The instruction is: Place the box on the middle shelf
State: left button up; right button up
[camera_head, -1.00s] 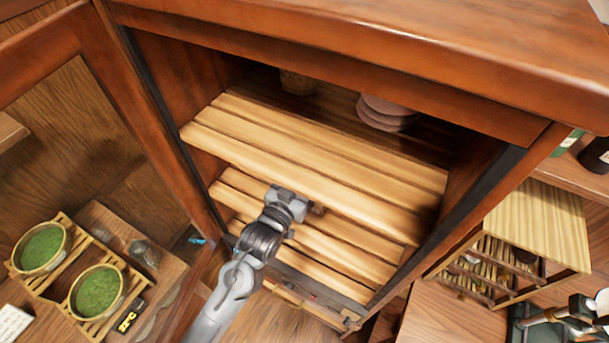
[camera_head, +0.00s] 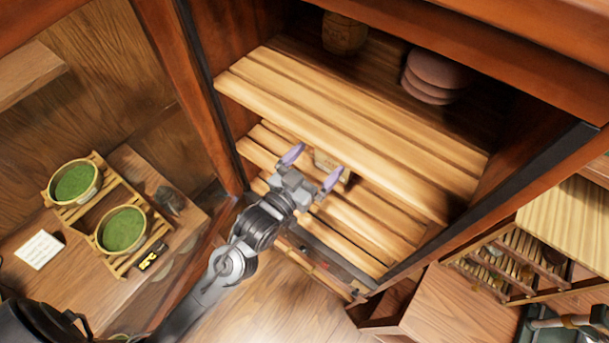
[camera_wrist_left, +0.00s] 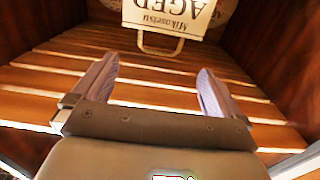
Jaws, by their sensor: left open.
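The box (camera_head: 328,164), pale tan with dark lettering, stands on the slatted shelf (camera_head: 372,239) below the upper slatted shelf (camera_head: 350,136). The upper shelf partly hides it in the head view. In the left wrist view the box (camera_wrist_left: 165,14) shows its printed face upside down, with a handle loop at the slats; its far end is cut off. My left gripper (camera_head: 312,167) is open, its two purple-grey fingers apart and empty, just in front of the box. In the left wrist view the box lies beyond the fingertips (camera_wrist_left: 158,70), clear of them. My right gripper is not in view.
The upper shelf holds stacked pink round cakes (camera_head: 434,78) and a woven basket (camera_head: 344,33). Cabinet side walls flank the shelves closely. An open glazed door (camera_head: 192,95) stands at left, with green-filled bowls (camera_head: 123,229) seen beyond it. A drying rack (camera_head: 510,262) is at right.

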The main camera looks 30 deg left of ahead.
pick_arm(q)
jog(key=s+a+f+g+y, duration=0.1)
jog(key=s+a+f+g, duration=0.1)
jog(key=s+f+g, duration=0.5)
jog(key=s+a+f+g+y, duration=0.1)
jog(key=s+f+g, duration=0.6)
jog(key=s+f, duration=0.4)
jog(key=s, duration=0.4)
jog(key=shift+s+a+f+m+b, duration=0.2)
jog(key=shift+a+f+m+b, duration=0.1)
jog(key=shift+a+f+b, duration=0.1)
jog(key=shift+r, duration=0.1)
